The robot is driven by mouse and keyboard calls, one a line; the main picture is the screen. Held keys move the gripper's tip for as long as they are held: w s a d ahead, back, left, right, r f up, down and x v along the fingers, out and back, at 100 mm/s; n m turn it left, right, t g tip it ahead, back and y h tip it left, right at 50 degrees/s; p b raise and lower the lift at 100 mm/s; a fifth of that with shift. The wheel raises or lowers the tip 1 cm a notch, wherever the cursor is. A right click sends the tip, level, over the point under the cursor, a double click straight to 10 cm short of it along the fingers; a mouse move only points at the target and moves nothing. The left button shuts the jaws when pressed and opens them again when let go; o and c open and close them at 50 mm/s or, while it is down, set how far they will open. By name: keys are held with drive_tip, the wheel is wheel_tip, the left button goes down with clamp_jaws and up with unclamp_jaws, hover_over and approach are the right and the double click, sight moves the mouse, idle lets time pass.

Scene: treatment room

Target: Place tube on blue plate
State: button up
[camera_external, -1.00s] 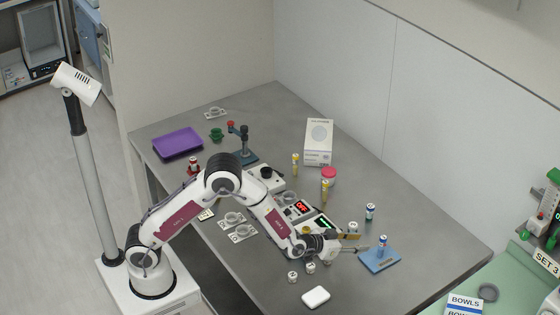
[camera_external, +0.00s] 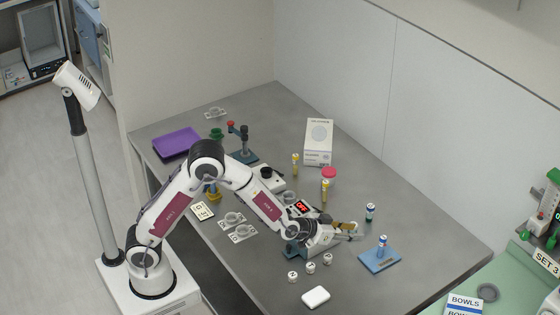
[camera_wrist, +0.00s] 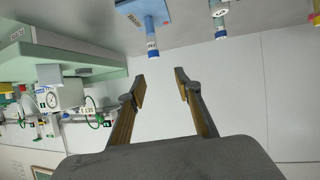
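The blue plate (camera_external: 372,262) lies flat on the grey table at the right. A blue-and-white tube (camera_external: 382,246) stands upright on it. The wrist view shows the plate (camera_wrist: 127,5) and this tube (camera_wrist: 152,36) inverted, near the top edge. A second blue-and-white tube (camera_external: 370,212) stands on the table behind the plate; it also shows in the wrist view (camera_wrist: 219,22). My gripper (camera_external: 357,231) is up and to the left of the plate, apart from both tubes. In the wrist view its fingers (camera_wrist: 160,82) are spread with nothing between them.
Two yellow tubes (camera_external: 325,190) (camera_external: 295,163), a red lid (camera_external: 329,172) and a white box (camera_external: 318,142) stand farther back. Several small white jars (camera_external: 310,268) and a white case (camera_external: 316,296) are in front. A device with a red display (camera_external: 301,206) sits beside my arm.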

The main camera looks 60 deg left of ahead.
drive_tip(key=s+a+r+g, duration=0.3)
drive_tip(key=s+a+r, duration=0.95)
drive_tip(key=s, duration=0.25)
drive_tip(key=s+a+g+y, duration=0.1)
drive_tip(key=s+a, duration=0.3)
drive_tip(key=s, duration=0.4)
drive_tip(key=s+a+n+g, duration=0.1)
drive_tip(key=s+a, duration=0.4)
drive_tip(key=s, duration=0.3)
drive_tip(key=s+a+f+g+y, duration=0.1)
drive_tip(key=s+a, duration=0.3)
drive_tip(key=s, duration=0.5)
drive_tip(key=shift+a+n+g+y, duration=0.3)
drive_tip(key=shift+n+g, duration=0.1)
drive_tip(key=shift+g, duration=0.1)
